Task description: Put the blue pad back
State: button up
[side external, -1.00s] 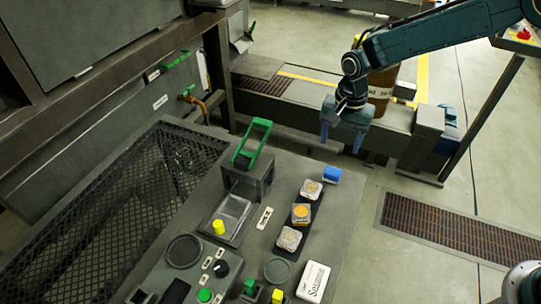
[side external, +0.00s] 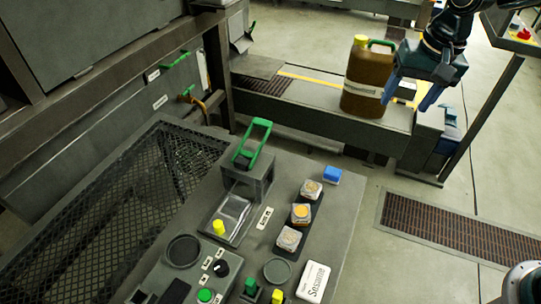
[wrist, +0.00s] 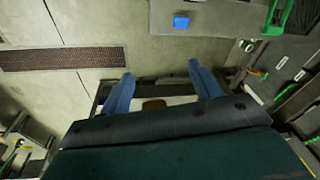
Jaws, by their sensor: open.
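The blue pad (side external: 332,175) looks like a small blue block.
The brown jug (side external: 363,85) with a yellow cap and green handle stands on a low bench (side external: 305,112). A green handle (side external: 252,143) rises from a block there. Open floor lies right of the table.

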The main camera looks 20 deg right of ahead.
jog(key=s+d+r+n+t, duration=0.1)
jog(key=s+d+r+n, duration=0.1)
jog(key=s, duration=0.5)
jog(key=s+d+r+n+t, duration=0.1)
jog(key=s+d+r, duration=0.1)
jog(key=s, duration=0.6)
jog(key=s+d+r+n+t, duration=0.1)
jog(key=s+d+r+n, duration=0.1)
jog(key=s, duration=0.5)
jog(key=shift+s+d+r+n+t, duration=0.3)
jog(key=shift+s+d, duration=0.1)
jog(key=shift+d, duration=0.1)
